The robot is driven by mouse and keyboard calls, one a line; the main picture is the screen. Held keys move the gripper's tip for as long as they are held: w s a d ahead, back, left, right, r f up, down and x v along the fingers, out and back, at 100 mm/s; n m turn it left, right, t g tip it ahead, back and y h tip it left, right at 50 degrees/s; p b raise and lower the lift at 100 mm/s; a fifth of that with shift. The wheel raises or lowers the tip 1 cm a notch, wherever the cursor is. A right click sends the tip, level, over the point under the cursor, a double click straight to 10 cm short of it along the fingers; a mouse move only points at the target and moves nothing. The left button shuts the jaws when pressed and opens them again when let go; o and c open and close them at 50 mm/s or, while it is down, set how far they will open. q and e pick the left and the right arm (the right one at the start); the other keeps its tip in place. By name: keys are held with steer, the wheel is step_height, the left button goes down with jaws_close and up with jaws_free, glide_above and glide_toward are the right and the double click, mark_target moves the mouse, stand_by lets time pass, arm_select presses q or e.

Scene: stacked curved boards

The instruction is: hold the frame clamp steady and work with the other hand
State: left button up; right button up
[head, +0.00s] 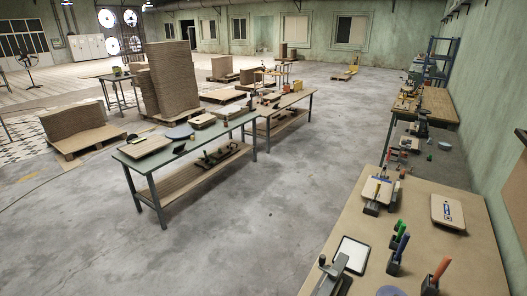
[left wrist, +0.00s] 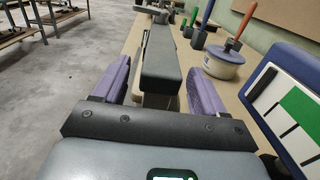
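The frame clamp (head: 335,273), a dark grey bar with a black knob, stands at the front left of the near worktable in the head view. In the left wrist view a dark grey padded bar (left wrist: 161,62), which looks like the clamp, runs away from me between my fingers. My left gripper (left wrist: 160,85) has purple fingers, one on each side of the bar. They are open, with gaps showing on both sides. Where the bar passes beneath my gripper body is hidden. Neither gripper shows in the head view, and my right gripper is in no view.
The near worktable (head: 345,218) holds a white-topped tablet (head: 351,254), tool holders with green (head: 400,228), blue (head: 403,246) and orange (head: 441,268) handles, and a board (head: 448,211). A purple-lidded tub (left wrist: 224,56) and blue-edged panel (left wrist: 290,108) stand right of my left gripper.

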arm_select(q)
steer(key=c, duration=0.7)
steer(key=shift+d+r, duration=0.1)
steer(key=shift+r, duration=0.2)
steer(key=shift+c, duration=0.9)
steer(key=shift+f, duration=0.1)
steer(key=shift+f, duration=0.2)
steer(key=shift+a+f, duration=0.2)
steer(key=shift+f, duration=0.1)
steer(key=shift+o, duration=1.3)
steer(key=shift+r, duration=0.1)
steer(key=c, duration=0.5)
